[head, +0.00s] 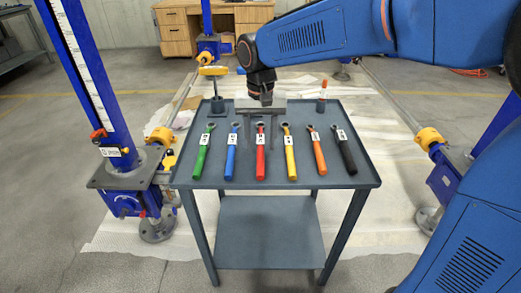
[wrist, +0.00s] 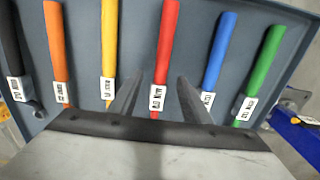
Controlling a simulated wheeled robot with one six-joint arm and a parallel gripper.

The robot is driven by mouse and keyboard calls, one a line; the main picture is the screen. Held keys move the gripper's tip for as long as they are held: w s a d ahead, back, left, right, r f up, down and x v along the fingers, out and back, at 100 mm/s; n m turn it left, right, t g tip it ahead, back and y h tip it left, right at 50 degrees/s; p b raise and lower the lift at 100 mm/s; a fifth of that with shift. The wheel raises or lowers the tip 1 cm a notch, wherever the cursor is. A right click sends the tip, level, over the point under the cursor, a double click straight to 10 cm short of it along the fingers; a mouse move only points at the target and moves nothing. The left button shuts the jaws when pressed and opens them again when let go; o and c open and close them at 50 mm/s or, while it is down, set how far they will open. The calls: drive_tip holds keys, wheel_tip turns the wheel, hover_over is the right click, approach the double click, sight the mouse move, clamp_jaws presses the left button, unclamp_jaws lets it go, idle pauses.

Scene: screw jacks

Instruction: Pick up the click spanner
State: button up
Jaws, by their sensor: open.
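Several spanners with coloured handles lie in a row on the grey table (head: 365,180): green (head: 200,160), blue (head: 230,160), red (head: 260,163), yellow (head: 290,160), orange (head: 317,155) and black (head: 347,155). Each has a small white label, too small to read, so I cannot tell which is the click spanner. My gripper (head: 260,145) is open and empty above the middle of the row. In the wrist view its fingers (wrist: 160,80) stand apart on either side of the red spanner (wrist: 166,40), with the yellow and blue ones just outside them.
A dark post with a yellow top (head: 217,90) and a small stand with an orange-and-white piece (head: 322,97) are at the table's back corners. Blue screw jacks stand left (head: 90,90) and right (head: 445,180). The tabletop front strip is clear.

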drive_tip(key=shift+f, duration=0.75)
drive_tip(key=shift+c, duration=0.4)
clamp_jaws()
drive_tip(key=shift+r, duration=0.1)
